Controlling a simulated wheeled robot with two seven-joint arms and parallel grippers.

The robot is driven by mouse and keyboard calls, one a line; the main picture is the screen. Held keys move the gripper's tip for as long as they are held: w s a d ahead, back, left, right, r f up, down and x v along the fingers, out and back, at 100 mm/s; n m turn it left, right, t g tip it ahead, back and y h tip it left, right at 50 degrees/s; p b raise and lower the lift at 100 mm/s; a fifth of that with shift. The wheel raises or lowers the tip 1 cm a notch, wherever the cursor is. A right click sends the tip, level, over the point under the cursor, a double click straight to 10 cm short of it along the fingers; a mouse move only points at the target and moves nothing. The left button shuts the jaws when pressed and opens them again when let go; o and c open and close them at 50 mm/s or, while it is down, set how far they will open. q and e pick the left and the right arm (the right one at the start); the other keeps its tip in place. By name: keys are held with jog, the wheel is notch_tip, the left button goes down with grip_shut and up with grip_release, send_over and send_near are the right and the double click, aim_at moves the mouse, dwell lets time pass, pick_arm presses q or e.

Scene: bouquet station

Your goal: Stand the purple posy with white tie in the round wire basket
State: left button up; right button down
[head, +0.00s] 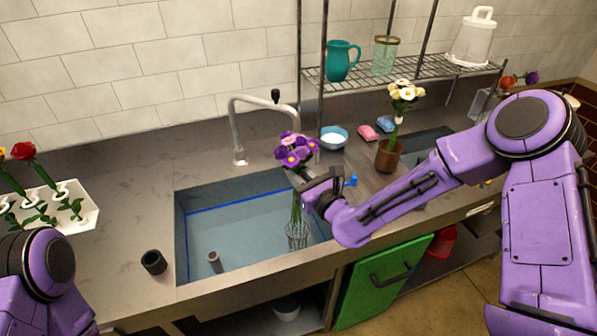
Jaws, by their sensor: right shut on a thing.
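The purple posy (294,151) has purple flowers with yellow centres and green stems. My right gripper (303,186) is shut on its stems just below the flowers and holds it upright over the right part of the sink. Its white tie cannot be made out; the gripper hides part of the stems. The round wire basket (297,236) stands in the sink, directly under the posy. The stem ends reach about the basket's rim; I cannot tell whether they are inside it. My left arm shows at the lower left, but its gripper is out of view.
The sink (230,235) has a blue line around its wall and a short tube (215,262) inside. A tap (240,130) and a blue bowl (333,137) stand behind. A brown pot (389,156) with white flowers is right; a dark cup (153,262) is front left.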

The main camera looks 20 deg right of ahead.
aim_at(300, 210)
notch_tip(300, 210, down, 9)
jog(key=b, duration=0.7)
jog(key=shift+b, duration=0.3)
jog(key=shift+f, duration=0.25)
jog(key=shift+f+b, duration=2.1)
jog(key=shift+f, duration=0.05)
jog(key=shift+c, duration=1.2)
grip_release()
jog(key=shift+p+v, duration=0.6)
jog(key=shift+v, duration=4.35)
jog(key=shift+s, duration=0.1)
